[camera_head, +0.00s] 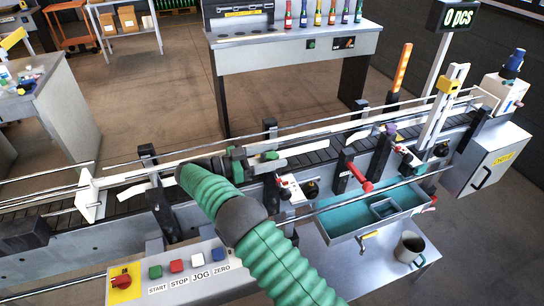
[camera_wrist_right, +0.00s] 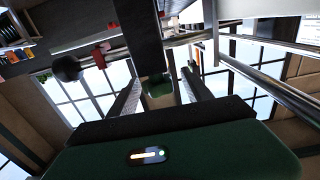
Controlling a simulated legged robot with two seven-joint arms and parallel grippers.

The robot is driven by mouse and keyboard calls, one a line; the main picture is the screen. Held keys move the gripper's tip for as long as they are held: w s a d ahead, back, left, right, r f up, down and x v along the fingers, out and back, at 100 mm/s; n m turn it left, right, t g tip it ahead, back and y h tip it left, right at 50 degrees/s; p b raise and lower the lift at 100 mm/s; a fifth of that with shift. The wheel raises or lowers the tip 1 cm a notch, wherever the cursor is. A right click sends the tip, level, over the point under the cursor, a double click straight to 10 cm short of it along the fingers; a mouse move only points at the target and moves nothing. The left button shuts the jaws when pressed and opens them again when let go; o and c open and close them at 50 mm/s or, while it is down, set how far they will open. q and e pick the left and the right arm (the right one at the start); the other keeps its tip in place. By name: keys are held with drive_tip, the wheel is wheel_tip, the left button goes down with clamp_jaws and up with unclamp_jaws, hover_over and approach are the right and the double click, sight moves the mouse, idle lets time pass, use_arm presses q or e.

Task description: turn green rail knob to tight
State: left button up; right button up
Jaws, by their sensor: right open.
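The green rail knob (camera_head: 270,155) is a small green piece at the conveyor's guide rail, just right of my right gripper (camera_head: 250,158) in the head view. The gripper reaches over the near rail, partly hidden by my green arm. In the right wrist view a green block (camera_wrist_right: 159,88), which looks like the knob, sits between the two spread fingers of my right gripper (camera_wrist_right: 163,84). A gap shows on its right side; I cannot tell whether it touches the left finger. My left gripper is not in view.
A red knob (camera_head: 366,186), a purple knob (camera_head: 391,129) and black knobs (camera_head: 312,188) are along the conveyor (camera_head: 320,152). Start and stop buttons (camera_head: 176,266) are at front left.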

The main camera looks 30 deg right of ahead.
sight(272, 154)
wheel_tip(272, 154, up, 4)
drive_tip(key=shift+w+f, duration=0.1)
drive_tip(key=shift+f, duration=0.15)
drive_tip(key=s+a+b, duration=0.1)
drive_tip(key=s+a, duration=0.3)
drive_tip(key=s, duration=0.2)
drive_tip(key=s+a+r+b, duration=0.1)
drive_tip(key=s+a, duration=0.3)
drive_tip(key=s, duration=0.3)
drive_tip(key=shift+s+a+r, duration=0.2)
drive_tip(key=shift+s+a, duration=0.1)
